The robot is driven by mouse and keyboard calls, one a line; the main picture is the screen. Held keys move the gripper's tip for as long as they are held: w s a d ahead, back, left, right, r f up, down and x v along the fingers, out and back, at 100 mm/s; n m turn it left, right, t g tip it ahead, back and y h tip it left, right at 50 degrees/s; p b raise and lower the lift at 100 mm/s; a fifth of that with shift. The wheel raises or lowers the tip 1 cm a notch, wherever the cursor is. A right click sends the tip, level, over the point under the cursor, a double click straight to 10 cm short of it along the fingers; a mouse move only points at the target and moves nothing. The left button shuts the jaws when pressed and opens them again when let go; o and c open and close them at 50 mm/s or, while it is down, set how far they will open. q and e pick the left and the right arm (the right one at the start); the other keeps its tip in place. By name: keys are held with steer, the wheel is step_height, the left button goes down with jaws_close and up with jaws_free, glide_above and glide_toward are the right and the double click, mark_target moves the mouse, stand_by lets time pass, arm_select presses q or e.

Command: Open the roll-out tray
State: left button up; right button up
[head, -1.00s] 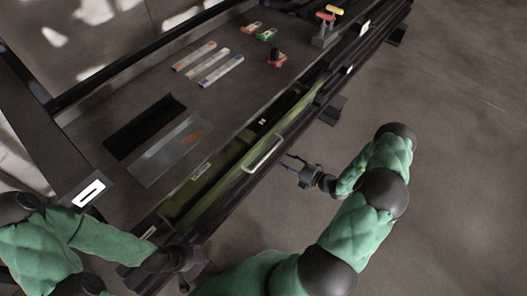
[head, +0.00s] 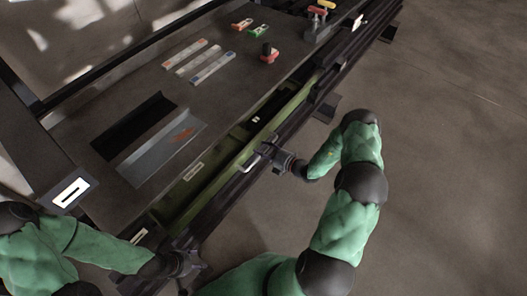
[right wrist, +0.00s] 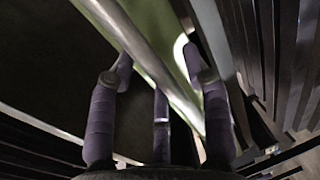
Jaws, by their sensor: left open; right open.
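The roll-out tray (head: 181,204) is a long green-sided drawer along the front of the dark bench, under its top. Part of its green side and dark inside show. Its pale bar handle (head: 247,163) is on the front, partly hidden by my right gripper. My right gripper (head: 266,153) is open at the handle. In the right wrist view the handle bar (right wrist: 145,60) runs diagonally between the spread fingers of my right gripper (right wrist: 160,85); I cannot tell whether they touch it. My left gripper (head: 196,267) is open and empty near the bench's lower front corner.
The bench top (head: 140,100) holds a sunken bin (head: 165,150), several flat strips (head: 200,60), a red block with a black knob (head: 268,54) and small orange and green parts. The floor (head: 440,170) at right is clear.

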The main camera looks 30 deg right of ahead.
jaws_close()
steer(key=shift+s+d, duration=0.1)
